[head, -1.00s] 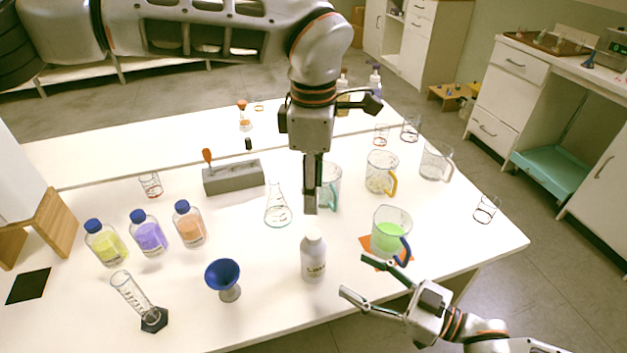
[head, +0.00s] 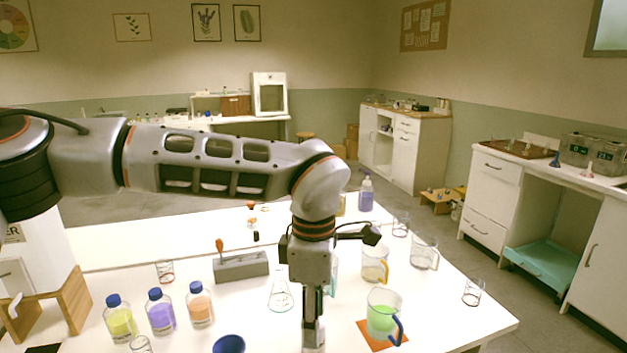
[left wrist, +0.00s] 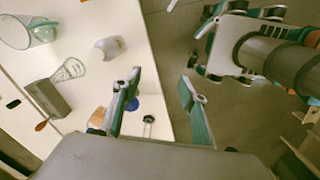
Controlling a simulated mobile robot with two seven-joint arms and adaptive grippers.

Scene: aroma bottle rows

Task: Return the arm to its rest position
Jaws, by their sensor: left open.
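My left arm (head: 215,160) reaches in from the left across the head view and bends down at its wrist. My left gripper (head: 313,335) points down over the front of the white table (head: 225,305), its tips near the lower picture edge. In the left wrist view my left gripper (left wrist: 162,85) has its two teal-padded fingers wide apart, with nothing between them. A white bottle (left wrist: 108,48) lies to the left of the fingers, apart from them. My right gripper (left wrist: 210,25) shows partly at the top of that view, fingers spread; the head view does not show it.
Yellow (head: 119,322), purple (head: 160,316) and orange (head: 200,308) bottles stand left of my gripper. A grey rack (head: 240,267) and a flask (head: 281,295) are behind it. A green-filled beaker (head: 382,317) stands on an orange mat (head: 369,338) to the right, near other beakers.

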